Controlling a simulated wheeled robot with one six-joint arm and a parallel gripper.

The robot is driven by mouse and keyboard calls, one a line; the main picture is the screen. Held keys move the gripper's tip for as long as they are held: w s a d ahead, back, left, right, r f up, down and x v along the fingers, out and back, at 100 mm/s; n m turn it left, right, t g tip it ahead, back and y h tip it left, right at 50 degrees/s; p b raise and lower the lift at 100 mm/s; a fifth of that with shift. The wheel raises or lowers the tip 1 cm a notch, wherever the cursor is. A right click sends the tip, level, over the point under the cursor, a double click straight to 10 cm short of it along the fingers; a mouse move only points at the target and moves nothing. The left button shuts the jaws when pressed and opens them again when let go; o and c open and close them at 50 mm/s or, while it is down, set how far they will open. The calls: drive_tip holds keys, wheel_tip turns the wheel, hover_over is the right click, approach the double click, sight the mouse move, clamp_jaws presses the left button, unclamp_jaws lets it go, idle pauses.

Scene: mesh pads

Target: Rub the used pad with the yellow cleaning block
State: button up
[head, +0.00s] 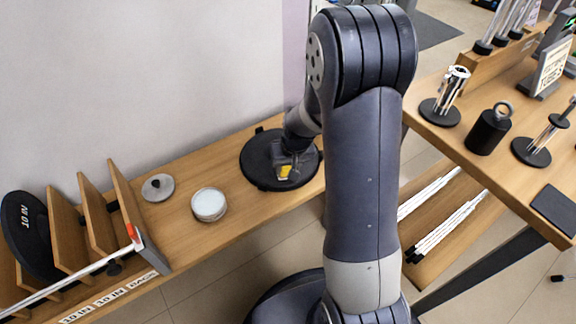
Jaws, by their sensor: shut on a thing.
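A black round pad (256,165) lies flat on the wooden bench, left of my arm; it looks like the used pad. My gripper (287,169) is over the right part of this pad, pointing down. It is shut on the yellow cleaning block (285,172), of which only a small yellow patch shows. The block is at or just above the pad's face; I cannot tell whether they touch. My gripper and wrist hide part of the pad's right side.
A white-topped round tin (209,204) and a grey knobbed lid (158,187) sit left of the pad. A wooden rack (95,210) holds a black disc (30,235) at far left. A second table (440,150) with metal tools stands right. The wall is behind the bench.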

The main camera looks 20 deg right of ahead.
drive_tip(key=shift+b+x, duration=0.6)
drive_tip(key=shift+x, duration=0.3)
drive_tip(key=shift+w+d+r, duration=0.1)
drive_tip(key=shift+w+d, duration=0.1)
drive_tip(key=shift+d, duration=0.45)
drive_tip(key=shift+w+d, duration=0.2)
drive_tip(key=shift+d, duration=0.45)
drive_tip(key=shift+w+d+r, duration=0.1)
drive_tip(key=shift+w+d, duration=0.1)
drive_tip(key=shift+d, duration=0.45)
drive_tip(key=shift+f+b, duration=0.2)
drive_tip(key=shift+b, duration=0.15)
drive_tip(key=shift+s+a+f, duration=0.1)
drive_tip(key=shift+s+a, duration=0.1)
drive_tip(key=shift+a, duration=0.45)
drive_tip(key=shift+s+a, duration=0.25)
drive_tip(key=shift+a, duration=0.45)
drive_tip(key=shift+s+a+f, duration=0.1)
drive_tip(key=shift+s+a, duration=0.1)
drive_tip(key=shift+a, duration=0.45)
drive_tip(key=shift+r, duration=0.1)
drive_tip(key=shift+p+v, duration=2.2)
drive_tip(key=shift+v, duration=0.75)
drive_tip(key=shift+r, duration=0.1)
